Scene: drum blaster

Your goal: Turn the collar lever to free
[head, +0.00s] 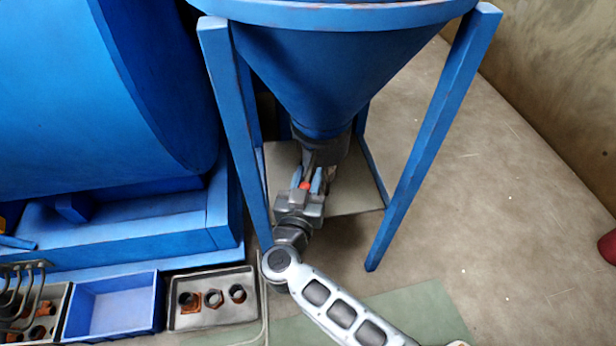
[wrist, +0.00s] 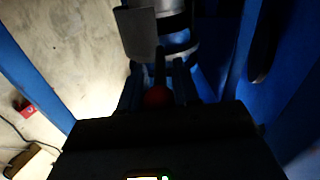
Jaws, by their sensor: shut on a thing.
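The collar lever shows as a dark stem with a red knob (head: 304,186) below the hopper's outlet. In the wrist view the red knob (wrist: 158,96) sits between my fingers, with the dark stem (wrist: 160,66) rising toward the metal collar (wrist: 180,50). My gripper (head: 307,178) is shut on the lever, reaching in under the blue hopper (head: 320,70); it also shows dark in the wrist view (wrist: 158,84). The fingers hide part of the lever, and the collar is shadowed, so its exact angle is hard to tell.
Blue legs (head: 433,140) stand on both sides of my gripper. A big blue drum (head: 90,90) is at left. A blue bin (head: 112,306) and a grey tray (head: 212,322) with several rusty parts lie at lower left. Floor at right is mostly clear.

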